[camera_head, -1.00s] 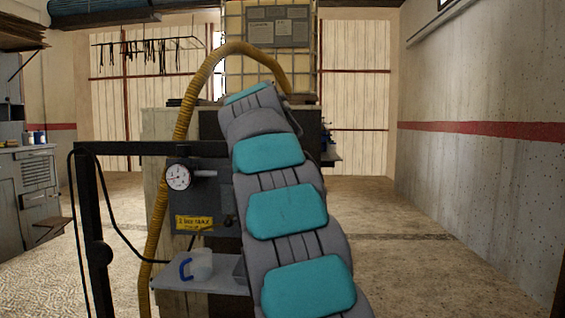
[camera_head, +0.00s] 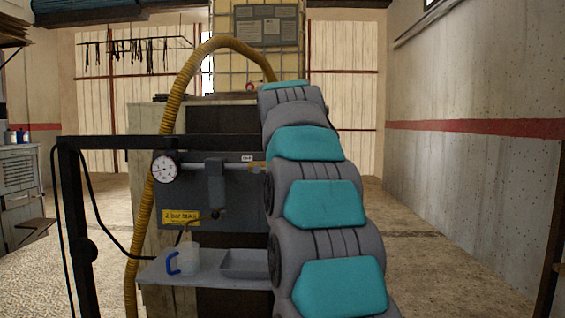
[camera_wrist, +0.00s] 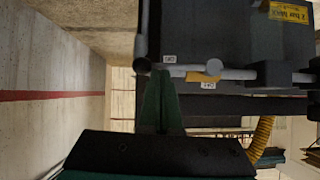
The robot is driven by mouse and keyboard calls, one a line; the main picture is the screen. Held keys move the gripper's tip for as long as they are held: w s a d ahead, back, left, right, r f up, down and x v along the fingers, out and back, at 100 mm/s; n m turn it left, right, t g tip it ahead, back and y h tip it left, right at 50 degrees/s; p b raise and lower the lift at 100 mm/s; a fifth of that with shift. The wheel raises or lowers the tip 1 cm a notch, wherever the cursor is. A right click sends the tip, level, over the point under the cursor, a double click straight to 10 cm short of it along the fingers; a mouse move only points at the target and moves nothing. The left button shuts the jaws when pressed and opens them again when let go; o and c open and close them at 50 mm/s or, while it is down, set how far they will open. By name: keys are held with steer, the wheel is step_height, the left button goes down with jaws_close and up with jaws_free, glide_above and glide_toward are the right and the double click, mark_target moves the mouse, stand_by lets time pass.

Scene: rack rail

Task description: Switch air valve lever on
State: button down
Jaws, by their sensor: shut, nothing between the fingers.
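The air valve lever (camera_wrist: 203,78) is a small orange-yellow handle on a grey pipe (camera_wrist: 235,74), lying roughly along it, in the upside-down wrist view. Small white tags (camera_wrist: 169,59) (camera_wrist: 208,86) sit on either side of the pipe; I cannot read them surely. In the head view the lever (camera_head: 257,165) shows as a yellowish bit left of my arm. My gripper (camera_wrist: 160,80) has its green fingers shut and empty. Its tips are near the pipe's end, to the left of the lever in the wrist view; contact cannot be told. My arm hides the gripper in the head view.
The dark panel carries a pressure gauge (camera_head: 165,168) and a yellow sign (camera_head: 181,217). Below is a grey shelf (camera_head: 215,279) with a jug (camera_head: 184,260). A yellow hose (camera_head: 170,110) arches over, and a black frame (camera_head: 80,215) stands left. Floor is open at right.

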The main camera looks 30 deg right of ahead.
steer(key=shift+r, duration=0.1)
steer(key=w+r+p+v, duration=0.1)
steer(key=r+p+v, duration=0.1)
steer(key=v, duration=1)
steer(key=shift+r+p, duration=0.25)
steer(key=shift+p, duration=0.05)
steer(key=s+a+f+n+g+y, duration=0.1)
steer(key=s+a+f+g, duration=0.2)
steer(key=f, duration=0.5)
steer(key=s+a+f+n+y+p, duration=0.1)
steer(key=s+a+f+n+y, duration=0.15)
steer(key=a+f, duration=0.4)
steer(key=s+a+f+n+g+y, duration=0.1)
steer(key=s+a+f+g, duration=0.2)
steer(key=f, duration=0.6)
steer(key=s+a+f+n+g, duration=0.1)
steer(key=s+a+f, duration=0.2)
steer(key=s+f, duration=0.4)
steer(key=s+a+f+g+y+p, duration=0.1)
steer(key=s+a+f+g, duration=0.1)
steer(key=s+f, duration=0.6)
steer(key=s+a+f+n+g, duration=0.1)
steer(key=s+a+f, duration=0.3)
steer(key=s, duration=0.9)
step_height(320, 180, down, 4)
steer(key=shift+a+r+n+g+p, duration=0.1)
steer(key=shift+a+n+g+p, duration=0.25)
steer(key=shift+g, duration=0.25)
